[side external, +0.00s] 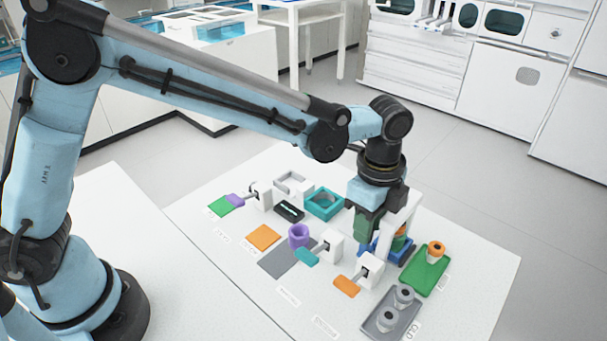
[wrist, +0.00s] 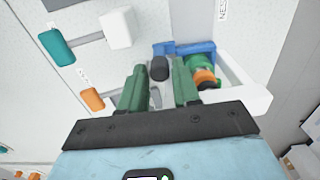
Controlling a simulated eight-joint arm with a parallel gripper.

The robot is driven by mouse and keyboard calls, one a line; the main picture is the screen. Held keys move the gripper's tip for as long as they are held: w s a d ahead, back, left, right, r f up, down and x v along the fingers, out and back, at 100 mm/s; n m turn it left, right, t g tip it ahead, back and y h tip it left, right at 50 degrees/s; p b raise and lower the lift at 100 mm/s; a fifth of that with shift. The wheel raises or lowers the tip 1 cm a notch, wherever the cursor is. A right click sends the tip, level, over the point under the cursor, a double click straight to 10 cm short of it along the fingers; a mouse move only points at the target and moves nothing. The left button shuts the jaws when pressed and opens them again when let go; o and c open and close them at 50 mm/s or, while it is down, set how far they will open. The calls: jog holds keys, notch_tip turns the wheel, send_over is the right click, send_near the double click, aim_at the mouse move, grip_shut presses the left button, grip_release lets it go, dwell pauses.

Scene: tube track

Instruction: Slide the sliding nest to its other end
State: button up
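The sliding nest appears to be the blue piece (side external: 403,249) under and beside my gripper. In the wrist view the blue piece (wrist: 187,48) lies just beyond my fingertips, with a green and orange tube (wrist: 204,77) at its right. A dark rounded knob (wrist: 159,68) shows between the fingers with a gap on each side. My gripper (side external: 368,236) points down at the blue piece; its green fingers are apart in the wrist view (wrist: 158,78). Whether the knob belongs to the nest is unclear, and the fingers hide part of the piece in the side view.
A white frame (wrist: 243,92) stands close on the right of the fingers. A green tray (side external: 425,274) with an orange-topped piece and a grey tray (side external: 385,321) with grey pieces lie nearby. White blocks with orange (side external: 346,286) and teal (side external: 307,258) tabs stand left.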

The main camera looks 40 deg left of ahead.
jog(key=shift+r, duration=0.1)
jog(key=shift+r, duration=2.4)
jog(key=shift+a+r, duration=0.1)
jog(key=shift+a, duration=0.1)
jog(key=s+a+r+n+t, duration=0.2)
jog(key=a+n, duration=0.3)
jog(key=a, duration=0.2)
jog(key=s+a+r+n+t, duration=0.1)
jog(key=s+a+r+n, duration=0.1)
jog(key=a+r+n, duration=0.3)
jog(key=s+a+f+n+t, duration=0.1)
jog(key=s+a+n, duration=0.1)
jog(key=a, duration=0.1)
jog(key=s+a+f+n+t, duration=0.1)
jog(key=s+a+f+n, duration=0.1)
jog(key=a+n, duration=0.1)
jog(key=s+a+f+n+t, duration=0.1)
jog(key=s+a+n+t, duration=0.1)
jog(key=s+a+n, duration=0.1)
jog(key=shift+a+f, duration=0.35)
jog(key=shift+a, duration=0.25)
